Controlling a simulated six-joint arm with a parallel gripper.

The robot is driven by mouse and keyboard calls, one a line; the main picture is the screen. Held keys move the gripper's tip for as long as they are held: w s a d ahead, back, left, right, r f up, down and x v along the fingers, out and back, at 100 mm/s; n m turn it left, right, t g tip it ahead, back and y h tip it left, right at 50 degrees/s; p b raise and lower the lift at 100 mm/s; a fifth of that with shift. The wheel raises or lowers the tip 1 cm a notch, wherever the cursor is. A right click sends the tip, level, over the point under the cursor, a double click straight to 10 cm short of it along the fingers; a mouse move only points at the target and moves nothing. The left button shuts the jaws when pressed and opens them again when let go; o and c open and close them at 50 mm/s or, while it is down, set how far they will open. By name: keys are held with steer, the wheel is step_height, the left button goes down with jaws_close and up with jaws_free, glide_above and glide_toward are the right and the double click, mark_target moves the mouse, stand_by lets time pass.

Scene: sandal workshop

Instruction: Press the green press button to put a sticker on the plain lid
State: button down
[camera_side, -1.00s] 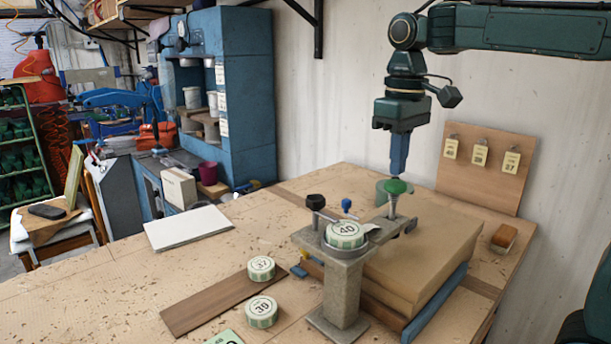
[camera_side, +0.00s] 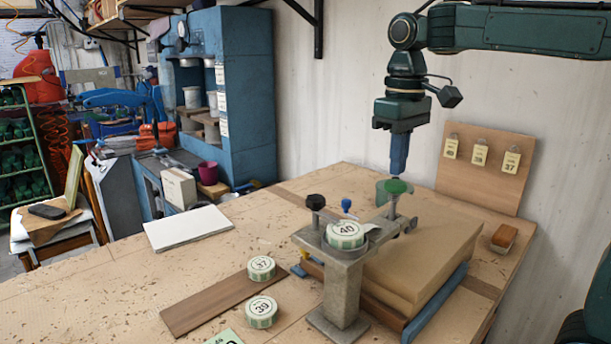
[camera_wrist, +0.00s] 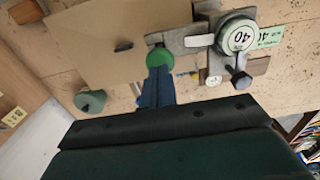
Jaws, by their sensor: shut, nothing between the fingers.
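The green press button (camera_side: 398,187) tops a spring stem on the arm of the grey press (camera_side: 345,290). My gripper (camera_side: 398,172) is shut and empty, pointing straight down, its blue fingertips right over the button. They look to be at its top, but I cannot tell whether they touch. In the wrist view the button (camera_wrist: 159,57) shows just beyond my fingers (camera_wrist: 157,72). The plain brown box lid (camera_side: 430,235) lies under the press arm; its visible top in the wrist view (camera_wrist: 100,40) is bare. A roll marked 40 (camera_side: 345,234) sits on the press.
Rolls marked 37 (camera_side: 261,268) and 39 (camera_side: 261,310) stand by a dark wooden strip (camera_side: 205,308). A green round object (camera_wrist: 90,100) is behind the button. A tag board (camera_side: 485,170) leans on the wall; a brush (camera_side: 504,237) lies right. The left table is mostly clear.

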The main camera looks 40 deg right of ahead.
mark_target(396, 182)
steer(key=shift+f, duration=2.35)
stand_by(0.6)
steer(key=shift+r, duration=4.1)
steer(key=shift+s, duration=0.15)
steer(key=s+a+f+t, duration=0.2)
steer(key=s+f+t, duration=0.3)
steer(key=s+f, duration=0.7)
steer(key=s, duration=0.3)
steer(key=shift+s+a+f+t, duration=0.25)
steer(key=shift+s+t, duration=0.05)
steer(key=shift+s, duration=0.1)
